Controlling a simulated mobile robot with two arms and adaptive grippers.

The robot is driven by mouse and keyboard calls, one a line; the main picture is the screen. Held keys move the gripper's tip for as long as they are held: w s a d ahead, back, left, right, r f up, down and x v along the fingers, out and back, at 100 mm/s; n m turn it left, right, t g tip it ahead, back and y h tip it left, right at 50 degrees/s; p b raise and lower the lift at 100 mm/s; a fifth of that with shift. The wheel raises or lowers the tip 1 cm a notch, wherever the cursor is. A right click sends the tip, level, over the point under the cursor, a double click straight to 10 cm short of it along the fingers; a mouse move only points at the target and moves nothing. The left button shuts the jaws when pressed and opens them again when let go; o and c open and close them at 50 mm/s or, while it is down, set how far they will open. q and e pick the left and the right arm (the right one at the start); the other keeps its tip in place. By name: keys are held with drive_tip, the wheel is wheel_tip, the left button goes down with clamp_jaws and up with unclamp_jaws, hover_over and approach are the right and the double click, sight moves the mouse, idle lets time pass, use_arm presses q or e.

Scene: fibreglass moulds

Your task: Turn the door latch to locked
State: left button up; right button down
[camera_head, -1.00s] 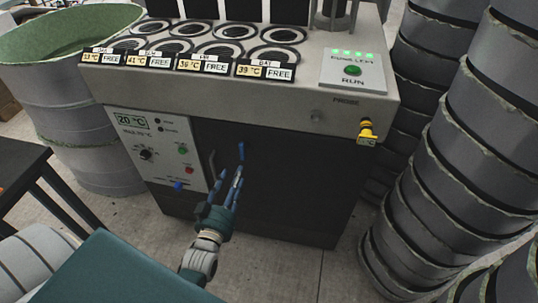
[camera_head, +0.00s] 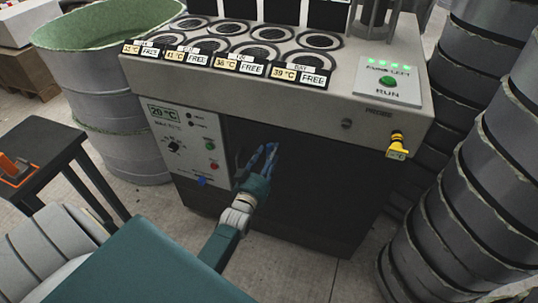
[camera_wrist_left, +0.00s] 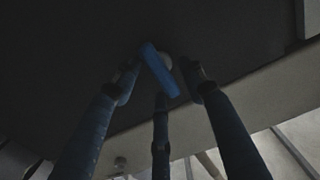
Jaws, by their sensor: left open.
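The door latch is a small blue lever (camera_wrist_left: 160,70) on a round pale hub, on the dark door (camera_head: 310,190) of the grey machine. In the left wrist view the lever lies slanted, from upper left to lower right, between the fingers of my left gripper (camera_wrist_left: 162,88). In the head view my left gripper (camera_head: 265,160) is in front of the door's upper left part, and its blue fingers overlap the latch, so the lever is hard to tell apart there. The gripper is open around the lever; contact is not clear. My right gripper is not in view.
The probe (camera_head: 397,143) hangs at the upper right. Stacked grey moulds (camera_head: 455,210) stand right, a black table (camera_head: 45,150) left.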

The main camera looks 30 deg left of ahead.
use_arm(q)
drive_tip(key=shift+c, duration=0.5)
drive_tip(key=c, duration=0.9)
clamp_jaws()
drive_tip(key=shift+d+f+m+b, duration=0.2)
drive_tip(key=shift+m+b, duration=0.5)
drive_tip(key=shift+m, duration=2.3)
drive_tip(key=shift+a+f+m+b, duration=0.2)
drive_tip(key=shift+m+b, duration=0.5)
drive_tip(key=shift+m, duration=2.3)
drive_tip(key=shift+d+f+m+b, duration=0.1)
drive_tip(key=shift+f+m+b, duration=0.4)
drive_tip(key=shift+m, duration=2.5)
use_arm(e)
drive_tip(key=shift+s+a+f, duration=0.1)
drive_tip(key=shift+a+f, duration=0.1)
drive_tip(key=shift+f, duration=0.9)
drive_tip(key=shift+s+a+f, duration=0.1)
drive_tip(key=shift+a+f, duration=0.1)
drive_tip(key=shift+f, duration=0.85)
use_arm(q)
drive_tip(key=shift+r, duration=0.2)
drive_tip(key=o, duration=1)
unclamp_jaws()
